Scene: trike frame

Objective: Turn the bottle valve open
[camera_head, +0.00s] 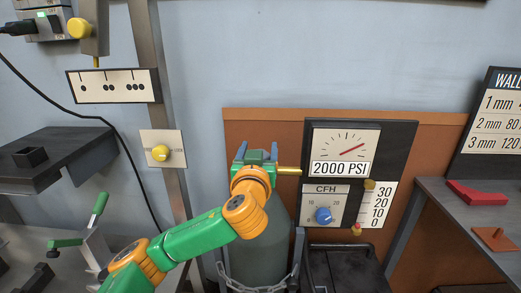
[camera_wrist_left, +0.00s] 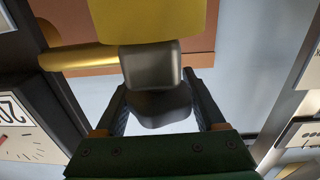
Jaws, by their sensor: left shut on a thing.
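The grey-green gas bottle (camera_head: 262,258) stands upright against the brown panel, its top hidden behind my left arm. A brass outlet (camera_head: 289,170) sticks out to the right near its top and also shows in the left wrist view (camera_wrist_left: 78,58). The bottle valve's dark grey knob (camera_wrist_left: 158,92) sits by the yellow brass body (camera_wrist_left: 150,20). My left gripper (camera_head: 257,155) is at the bottle's top, shut on the dark knob, with a finger on either side of it. My right gripper is in neither view.
A gauge panel (camera_head: 404,133) with a "2000 PSI" dial and a blue flow knob (camera_head: 323,215) stands just right of the bottle. A chain (camera_head: 254,287) crosses the bottle's front. Benches stand at left (camera_head: 70,146) and right (camera_head: 440,205).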

